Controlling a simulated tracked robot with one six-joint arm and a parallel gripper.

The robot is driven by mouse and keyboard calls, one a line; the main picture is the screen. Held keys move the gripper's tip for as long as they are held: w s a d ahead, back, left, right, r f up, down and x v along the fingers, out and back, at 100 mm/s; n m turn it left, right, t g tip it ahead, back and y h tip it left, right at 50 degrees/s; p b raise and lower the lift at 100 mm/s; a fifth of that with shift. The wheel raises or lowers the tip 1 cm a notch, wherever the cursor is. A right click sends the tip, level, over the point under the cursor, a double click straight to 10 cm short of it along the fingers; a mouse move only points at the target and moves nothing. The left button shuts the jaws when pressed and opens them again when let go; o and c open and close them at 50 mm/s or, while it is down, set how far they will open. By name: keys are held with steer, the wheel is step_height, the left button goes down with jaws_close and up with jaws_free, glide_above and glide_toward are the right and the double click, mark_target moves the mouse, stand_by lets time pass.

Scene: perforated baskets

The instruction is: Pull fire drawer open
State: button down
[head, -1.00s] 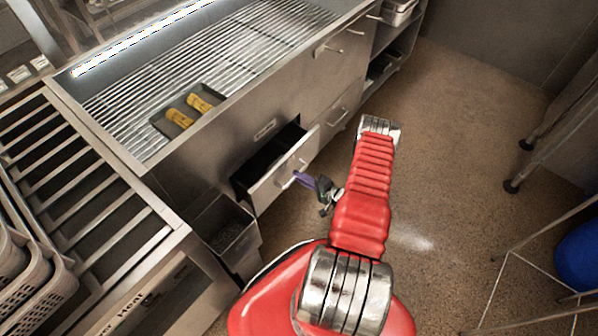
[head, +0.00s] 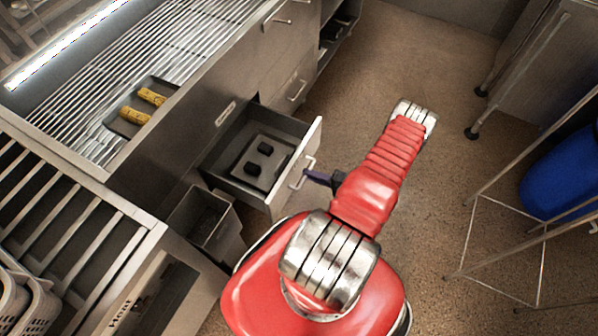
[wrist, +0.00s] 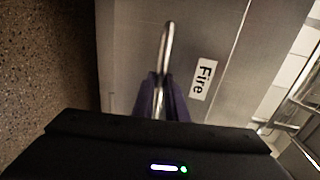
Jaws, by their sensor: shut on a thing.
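The fire drawer (head: 283,187) stands well out from the steel grill counter in the head view. Two dark blocks on a grey plate show inside it. Its front (wrist: 215,40), with a white label reading "Fire", shows in the wrist view. The drawer's metal bar handle (wrist: 166,42) runs down between the purple fingers of my gripper (wrist: 161,95), which is shut on it. In the head view my gripper (head: 318,177) meets the handle at the drawer front, partly hidden by my red arm.
A grill (head: 110,60) with a tray (head: 142,108) of two yellow items lies above the drawer. An open grey bin (head: 205,222) stands left of the drawer. Open floor (head: 400,70) lies to the right, with a wire rack (head: 500,240) and a blue container (head: 560,170) beyond.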

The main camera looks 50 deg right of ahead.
steer(key=shift+s+f, duration=0.2)
steer(key=shift+s, duration=0.6)
steer(key=c, duration=1.8)
jaws_free()
steer(key=shift+d, duration=0.1)
steer(key=shift+r, duration=0.1)
steer(key=shift+d, duration=0.1)
steer(key=v, duration=1.3)
steer(key=shift+s, duration=0.35)
steer(key=shift+s, duration=0.1)
